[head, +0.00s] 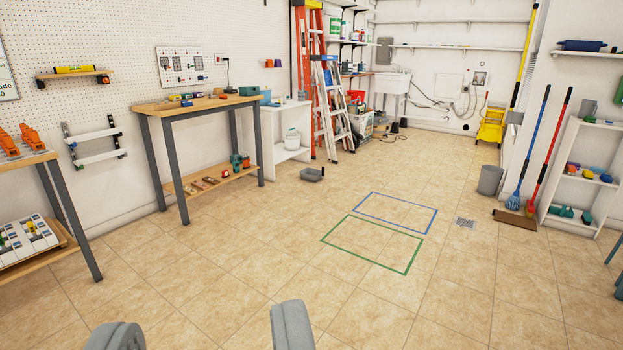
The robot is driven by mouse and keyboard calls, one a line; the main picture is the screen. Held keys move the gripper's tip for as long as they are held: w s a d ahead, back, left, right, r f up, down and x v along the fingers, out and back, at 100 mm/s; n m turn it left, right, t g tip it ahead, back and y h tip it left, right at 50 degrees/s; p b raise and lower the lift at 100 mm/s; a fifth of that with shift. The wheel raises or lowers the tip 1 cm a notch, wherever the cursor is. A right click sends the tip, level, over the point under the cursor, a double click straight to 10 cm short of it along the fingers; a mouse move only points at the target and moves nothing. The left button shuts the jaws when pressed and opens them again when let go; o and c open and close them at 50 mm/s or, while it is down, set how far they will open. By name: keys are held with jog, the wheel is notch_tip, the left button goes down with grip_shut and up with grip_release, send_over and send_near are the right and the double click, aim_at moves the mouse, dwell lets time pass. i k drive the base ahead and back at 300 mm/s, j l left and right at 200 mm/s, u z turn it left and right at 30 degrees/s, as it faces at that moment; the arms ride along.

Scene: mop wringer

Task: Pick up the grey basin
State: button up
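A small grey basin (312,175) sits on the tiled floor beyond the middle of the head view, just right of the white shelf unit. It is low and looks open-topped; its inside is too small to make out. My gripper (203,328) shows at the bottom edge, its two grey fingers wide apart with nothing between them. The gripper is well short of the basin, nearer the camera and to its left.
A wooden workbench (200,104) and the white shelf unit (285,132) stand left of the basin, with ladders (326,100) behind. Blue (398,213) and green (372,244) floor outlines lie to the right. A grey bin (490,181) stands farther right. The floor between is clear.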

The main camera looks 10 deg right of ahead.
aim_at(309, 174)
jog(key=i+z, duration=0.2)
jog(key=z, duration=0.3)
jog(key=i, duration=5.8)
jog(key=i+u, duration=0.1)
jog(key=i, duration=0.65)
jog(key=i+l, duration=0.1)
jog(key=i, duration=0.7)
jog(key=u, duration=0.05)
